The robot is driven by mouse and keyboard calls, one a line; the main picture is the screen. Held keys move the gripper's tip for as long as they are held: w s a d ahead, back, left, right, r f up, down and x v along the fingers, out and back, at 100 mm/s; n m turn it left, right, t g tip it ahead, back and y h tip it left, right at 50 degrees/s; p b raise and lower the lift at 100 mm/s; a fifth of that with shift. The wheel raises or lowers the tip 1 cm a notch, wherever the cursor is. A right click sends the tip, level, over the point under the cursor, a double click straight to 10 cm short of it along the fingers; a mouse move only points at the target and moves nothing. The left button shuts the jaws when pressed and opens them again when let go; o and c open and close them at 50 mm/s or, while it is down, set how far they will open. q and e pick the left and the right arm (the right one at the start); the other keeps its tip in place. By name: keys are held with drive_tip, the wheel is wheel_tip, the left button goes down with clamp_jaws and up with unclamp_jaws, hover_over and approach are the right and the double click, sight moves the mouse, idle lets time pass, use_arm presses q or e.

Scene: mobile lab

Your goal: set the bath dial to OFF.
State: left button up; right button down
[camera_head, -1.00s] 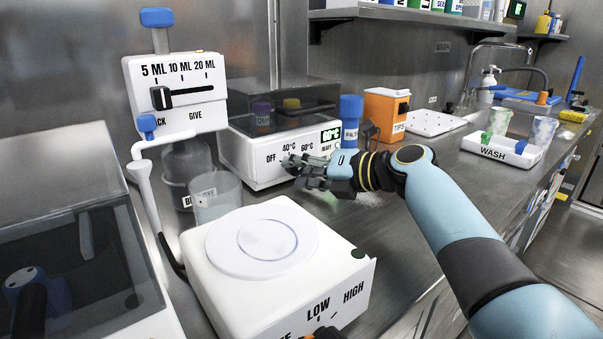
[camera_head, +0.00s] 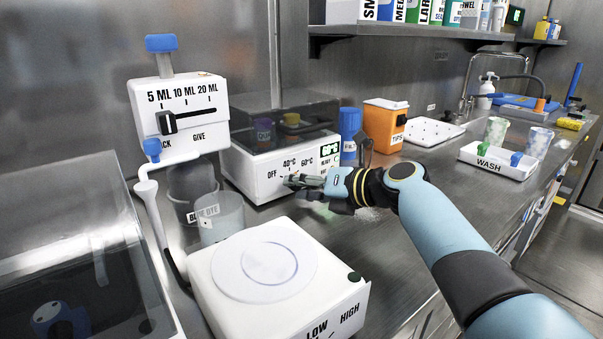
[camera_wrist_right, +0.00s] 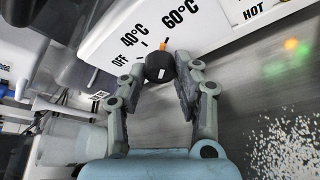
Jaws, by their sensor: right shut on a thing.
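The bath (camera_head: 262,196) is a white box with a clear lid, standing against the back wall. In the right wrist view the bath dial (camera_wrist_right: 160,67) is a round black knob with an orange pointer (camera_wrist_right: 163,44), which points toward the 60°C side. My right gripper (camera_head: 303,184) is at the bath's front. Its two fingers are shut on the dial from both sides, and they hide the dial in the head view. My left gripper is not in view.
A white stirrer (camera_head: 285,307) with a round plate stands in front of the bath, near clear beakers (camera_head: 221,225). A blue-capped bottle (camera_head: 350,138) and an orange TIPS box (camera_head: 385,127) are right of the bath. White grains (camera_wrist_right: 285,148) lie on the bench.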

drive_tip(key=p, duration=0.1)
drive_tip(key=n+h+p, duration=0.1)
drive_tip(key=p, duration=0.1)
drive_tip(key=shift+r+n, duration=0.3)
drive_tip(key=shift+f+n+t+h+p, duration=0.35)
drive_tip(key=shift+n+h+p, duration=0.25)
drive_tip(key=shift+n+p, duration=0.65)
drive_tip(key=shift+m, duration=0.25)
drive_tip(key=c, duration=1.2)
unclamp_jaws()
drive_tip(key=shift+c, duration=0.2)
drive_tip(key=shift+s+r, duration=0.1)
drive_tip(key=shift+s, duration=0.05)
drive_tip(key=v, duration=1.1)
drive_tip(key=shift+s+d+r, duration=0.1)
drive_tip(key=shift+s+d, duration=0.15)
